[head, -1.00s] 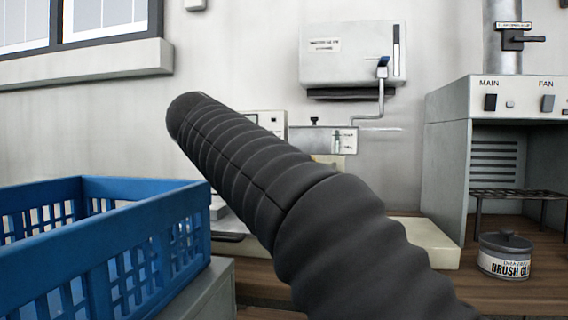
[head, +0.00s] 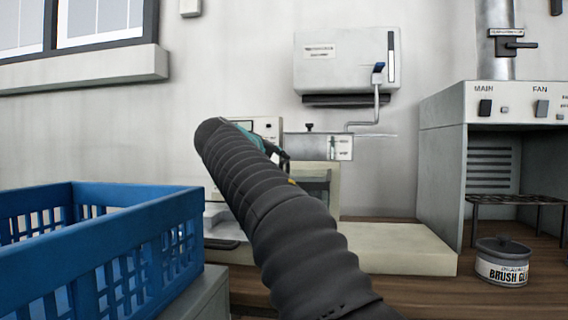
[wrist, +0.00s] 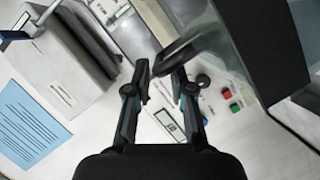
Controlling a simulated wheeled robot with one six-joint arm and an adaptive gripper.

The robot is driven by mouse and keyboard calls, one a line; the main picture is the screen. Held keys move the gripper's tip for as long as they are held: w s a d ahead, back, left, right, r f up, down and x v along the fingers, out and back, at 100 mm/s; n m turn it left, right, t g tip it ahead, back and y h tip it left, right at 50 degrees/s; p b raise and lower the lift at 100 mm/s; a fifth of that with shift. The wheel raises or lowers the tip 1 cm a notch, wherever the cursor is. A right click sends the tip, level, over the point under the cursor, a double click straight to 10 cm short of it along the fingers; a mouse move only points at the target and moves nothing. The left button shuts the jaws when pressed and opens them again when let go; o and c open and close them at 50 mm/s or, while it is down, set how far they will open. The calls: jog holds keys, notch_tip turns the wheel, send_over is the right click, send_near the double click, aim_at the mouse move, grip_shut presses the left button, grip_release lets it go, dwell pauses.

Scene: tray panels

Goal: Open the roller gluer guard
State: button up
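The roller gluer (head: 325,205) is a cream machine on the bench, partly hidden behind my dark ribbed arm in the head view. Its grey, seemingly see-through guard (head: 316,185) appears down at the front. In the wrist view the guard (wrist: 218,45) is at upper right, with a dark bar-like handle (wrist: 180,54) reaching toward my fingertips. My gripper (wrist: 162,84) is open, and the handle's near end shows at or just beyond the gap between the fingers. I cannot tell whether they touch. The head view shows only a teal and dark part of the gripper.
A blue crate (head: 120,240) stands at front left. A wall-mounted box (head: 345,65) with a blue-tipped lever hangs above the gluer. A grey cabinet (head: 440,170) and a brush glue pot (head: 502,262) are right. The wrist view shows red (wrist: 226,93) and green (wrist: 234,108) buttons.

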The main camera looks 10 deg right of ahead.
jog(key=shift+x, duration=1.55)
jog(key=shift+s, duration=0.1)
grip_shut()
jog(key=shift+r, duration=0.1)
